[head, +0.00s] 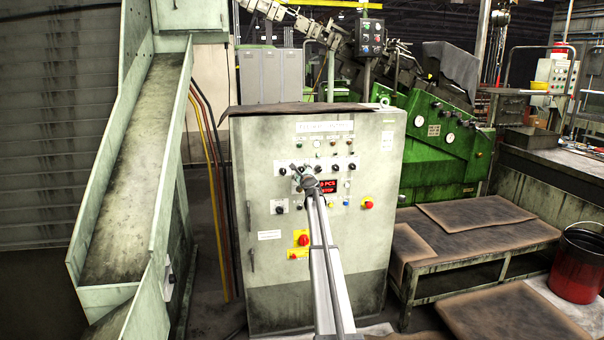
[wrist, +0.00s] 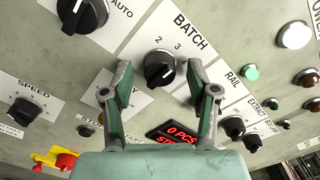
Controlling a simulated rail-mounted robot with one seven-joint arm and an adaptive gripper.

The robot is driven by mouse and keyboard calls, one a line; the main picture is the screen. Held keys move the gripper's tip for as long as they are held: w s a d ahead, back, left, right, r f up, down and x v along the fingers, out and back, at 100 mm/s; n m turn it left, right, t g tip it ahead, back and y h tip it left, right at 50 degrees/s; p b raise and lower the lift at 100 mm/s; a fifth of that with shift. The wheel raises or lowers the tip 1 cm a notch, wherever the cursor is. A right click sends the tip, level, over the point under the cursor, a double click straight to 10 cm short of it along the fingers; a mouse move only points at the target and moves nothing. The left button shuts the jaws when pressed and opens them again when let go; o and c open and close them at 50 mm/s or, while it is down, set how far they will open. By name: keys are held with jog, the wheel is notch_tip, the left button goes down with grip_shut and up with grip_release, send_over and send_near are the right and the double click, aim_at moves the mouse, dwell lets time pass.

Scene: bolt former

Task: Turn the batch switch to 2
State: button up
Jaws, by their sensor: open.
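The batch switch (wrist: 160,68) is a round black knob on a white plate lettered BATCH, in the upper middle of the wrist view. Digits 2 and 3 show above it. I cannot tell for sure which digit its pointer faces. My gripper (wrist: 158,78) is open, with one finger on each side of the knob. A gap shows between each finger and the knob, and the depth between them is hard to judge. In the head view my gripper (head: 306,180) is in front of the control cabinet (head: 260,210), and I cannot pick out the batch switch there.
A red display (wrist: 178,133) reading 0 PCS sits below the switch. A red emergency button (head: 367,202) is at the cabinet's right. A low bench (head: 470,240) stands to the right.

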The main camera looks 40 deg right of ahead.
grip_shut()
jog(key=shift+n+b, duration=0.3)
jog(key=shift+f+n+b, duration=0.15)
jog(key=shift+n+b, duration=0.65)
jog(key=shift+b, duration=0.1)
jog(key=n+b, duration=0.5)
jog(key=b, duration=0.1)
jog(key=shift+n, duration=0.4)
jog(key=shift+n+b, duration=0.45)
jog(key=shift+n, duration=0.05)
jog(key=shift+r, duration=0.25)
